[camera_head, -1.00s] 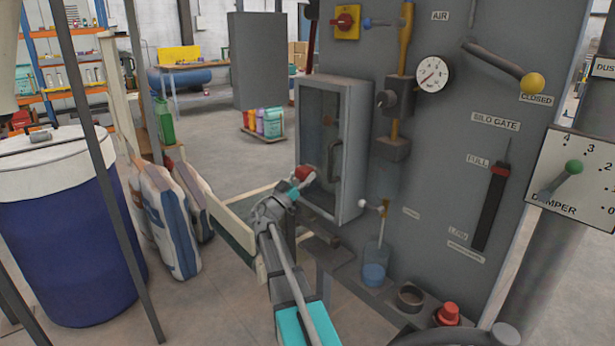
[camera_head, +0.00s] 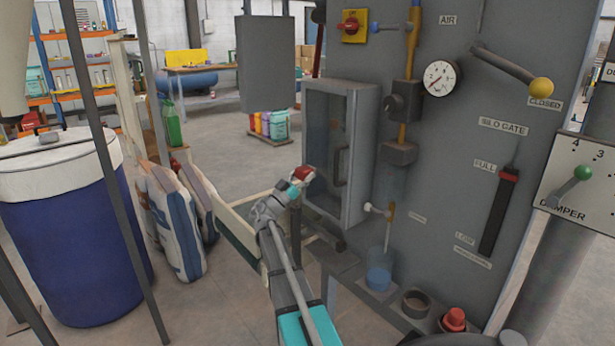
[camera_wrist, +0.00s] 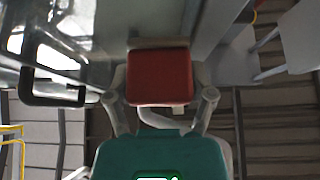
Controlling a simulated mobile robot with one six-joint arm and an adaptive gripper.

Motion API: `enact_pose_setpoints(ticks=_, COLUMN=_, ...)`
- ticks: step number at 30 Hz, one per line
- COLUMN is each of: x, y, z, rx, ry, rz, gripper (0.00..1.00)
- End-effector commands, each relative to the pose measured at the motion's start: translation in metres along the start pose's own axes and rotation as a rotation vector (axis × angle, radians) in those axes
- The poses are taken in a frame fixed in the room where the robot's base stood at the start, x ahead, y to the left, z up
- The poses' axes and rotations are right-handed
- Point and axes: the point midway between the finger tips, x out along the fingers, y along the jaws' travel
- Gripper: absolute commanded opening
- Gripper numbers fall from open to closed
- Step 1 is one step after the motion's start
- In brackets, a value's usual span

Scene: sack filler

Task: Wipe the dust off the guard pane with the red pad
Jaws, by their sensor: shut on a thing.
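The guard pane (camera_head: 322,130) is the clear, greyish front of a grey framed box with a dark handle, on the panel of the machine. In the wrist view the pane (camera_wrist: 105,25) is at the top left, with pale patches and the handle. My gripper (camera_head: 297,181) is shut on the red pad (camera_head: 303,173), its fingers on both sides of the pad in the wrist view (camera_wrist: 160,77). The pad is at the pane's lower left edge in the head view. I cannot tell whether it touches the pane.
The box handle (camera_head: 340,166) sticks out near the pane. A jar with blue contents (camera_head: 379,278) and a red knob (camera_head: 454,319) are on the ledge at lower right. A blue drum (camera_head: 80,245) and sacks (camera_head: 172,220) stand at left.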

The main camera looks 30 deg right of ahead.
Motion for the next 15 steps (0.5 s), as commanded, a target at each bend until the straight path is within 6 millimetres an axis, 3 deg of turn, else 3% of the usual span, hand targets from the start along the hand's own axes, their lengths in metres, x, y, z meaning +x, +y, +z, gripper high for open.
enact_pose_setpoints(ticks=15, x=-0.0001, y=-0.0098, z=-0.0013, rx=0.0, ry=0.001, rz=-0.007, gripper=0.33)
